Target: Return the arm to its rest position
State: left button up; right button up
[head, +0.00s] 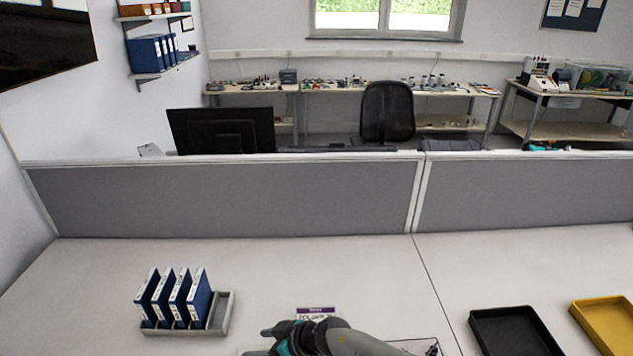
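One of my arms shows at the bottom middle, its grey link coming in from the lower right, so I take it as my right arm. Its dark and teal end, with my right gripper (285,335), is low over the near part of the desk. The fingers cannot be made out, so I cannot tell if they are open or shut. My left gripper is not in view.
A grey rack (220,312) with several blue binder-like units stands on the desk at left. A purple-and-white label (315,312) shows just behind my arm. A black tray (515,330) and a yellow tray (608,322) lie at right. A grey partition (230,200) closes the desk's back.

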notch_tip(320, 180, up, 9)
jog(key=w+m+t+h, duration=0.1)
jog(key=m+t, duration=0.6)
jog(key=t, duration=0.1)
jog(key=s+d+m+h, duration=0.2)
jog(key=d+h, duration=0.1)
jog(key=d, duration=0.4)
jog(key=s+d+m+h, duration=0.2)
jog(key=d+m+h, duration=0.15)
jog(key=d, duration=0.25)
jog(key=s+d+r+n+g+h, duration=0.1)
jog(key=s+d+g, duration=0.3)
jog(key=s+d, duration=0.55)
jog(key=s+d+n+g+h, duration=0.1)
jog(key=s+d+g, duration=0.4)
jog(key=s, duration=0.7)
jog(key=s+f+b, duration=0.3)
jog(key=f+b, duration=0.8)
jog(key=f, duration=2.3)
jog(key=s+d+f+g+b, duration=0.1)
jog(key=s+f+b, duration=0.3)
jog(key=s+f, duration=0.3)
jog(key=s+d+f+b, duration=0.2)
jog(key=s+f+b, duration=0.2)
jog(key=s+f, duration=0.4)
notch_tip(320, 180, down, 6)
jog(key=shift+d+f+n+g+b, duration=0.1)
jog(key=shift+d+n+g+b, duration=0.05)
jog(key=shift+n+g+b, duration=0.25)
